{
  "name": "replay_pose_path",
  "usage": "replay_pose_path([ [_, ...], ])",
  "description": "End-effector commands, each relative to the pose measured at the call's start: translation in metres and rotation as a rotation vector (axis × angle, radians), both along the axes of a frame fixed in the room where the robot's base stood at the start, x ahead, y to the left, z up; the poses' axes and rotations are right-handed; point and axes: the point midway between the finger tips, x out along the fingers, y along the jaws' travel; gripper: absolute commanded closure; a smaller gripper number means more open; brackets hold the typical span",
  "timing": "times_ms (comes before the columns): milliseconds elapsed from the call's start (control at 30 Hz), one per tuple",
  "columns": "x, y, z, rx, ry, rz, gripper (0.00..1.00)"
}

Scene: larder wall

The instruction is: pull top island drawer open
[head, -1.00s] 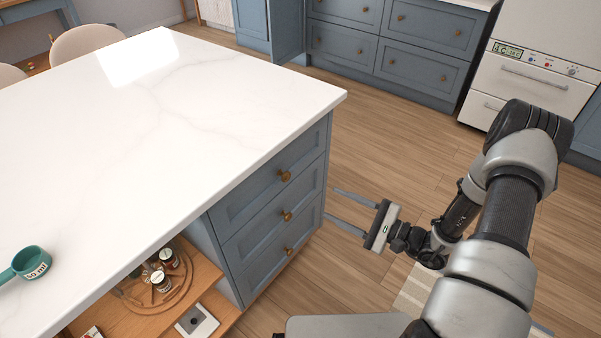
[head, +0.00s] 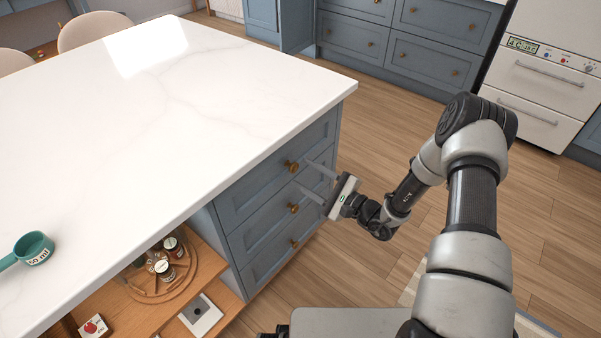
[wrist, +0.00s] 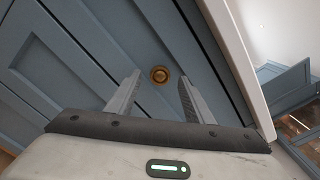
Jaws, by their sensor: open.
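The top island drawer (head: 261,187) is a blue panel with a round brass knob (head: 292,166), just under the white countertop. It looks flush with the island. My gripper (head: 311,181) is open, its two fingers pointing at the drawer fronts close to the top knob. In the wrist view, a brass knob (wrist: 159,74) shows between and just beyond the fingertips of my gripper (wrist: 158,88). The fingers are apart and hold nothing. I cannot tell whether a fingertip touches the drawer front.
The white island top (head: 180,100) overhangs the drawers. Two lower drawers, with knobs (head: 294,208) and (head: 295,243), sit below. An open wooden shelf (head: 205,275) with jars is at the left. Wooden floor (head: 385,140) is clear to the right.

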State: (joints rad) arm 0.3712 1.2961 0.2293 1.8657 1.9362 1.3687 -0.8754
Motion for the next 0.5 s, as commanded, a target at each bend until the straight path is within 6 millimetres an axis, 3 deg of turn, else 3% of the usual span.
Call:
replay_pose_path([
  [200,0.013,0.018,0.000,-0.001,-0.001,0.001,0.53],
  [500,0.015,0.020,0.000,0.000,-0.001,0.001,0.53],
])
